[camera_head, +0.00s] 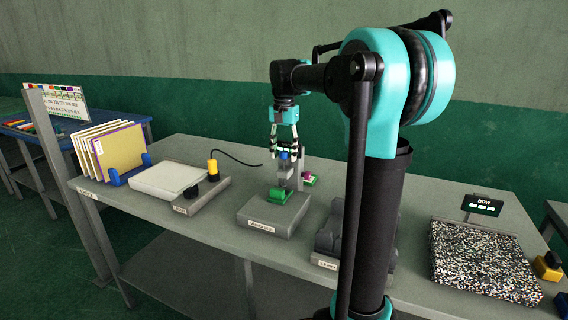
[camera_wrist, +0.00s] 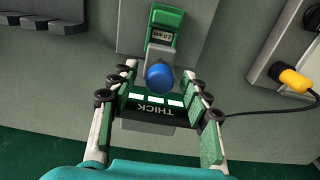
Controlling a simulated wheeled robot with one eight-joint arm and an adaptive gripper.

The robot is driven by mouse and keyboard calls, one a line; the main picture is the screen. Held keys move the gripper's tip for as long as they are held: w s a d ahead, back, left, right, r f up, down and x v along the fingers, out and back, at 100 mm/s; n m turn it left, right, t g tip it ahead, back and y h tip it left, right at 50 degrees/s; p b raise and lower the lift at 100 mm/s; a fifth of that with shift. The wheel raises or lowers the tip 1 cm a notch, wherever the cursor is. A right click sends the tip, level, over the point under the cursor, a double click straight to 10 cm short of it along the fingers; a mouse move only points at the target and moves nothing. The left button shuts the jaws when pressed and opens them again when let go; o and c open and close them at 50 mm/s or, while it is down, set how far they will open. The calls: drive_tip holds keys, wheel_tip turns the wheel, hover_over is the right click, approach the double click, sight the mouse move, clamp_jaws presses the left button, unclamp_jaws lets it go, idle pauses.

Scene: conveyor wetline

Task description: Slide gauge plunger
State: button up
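The gauge stands on a grey base (camera_head: 275,214) in the middle of the table. Its blue plunger knob (camera_head: 284,155) also shows in the wrist view (camera_wrist: 159,77). My gripper (camera_head: 285,152) is above the gauge, pointing down. In the wrist view my gripper (camera_wrist: 159,82) is open, one finger on each side of the knob with a visible gap on both sides. Whether the fingertips are level with the knob is unclear. A green block (camera_wrist: 166,22) marked 2.0 mm lies beside the gauge post, low on the base. A dark THICK display (camera_wrist: 150,102) shows lit pale squares between my fingers.
A white-topped plate unit (camera_head: 167,179) with a yellow plug (camera_head: 213,167) and black cable stands left. Upright panels (camera_head: 118,148) stand in a blue rack. A grey block holder (camera_head: 329,240) is right of the gauge. A speckled mat (camera_head: 483,262) with a BOW display (camera_head: 484,205) lies far right.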

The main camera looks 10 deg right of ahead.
drive_tip(key=shift+r, duration=0.1)
drive_tip(key=shift+r, duration=3.4)
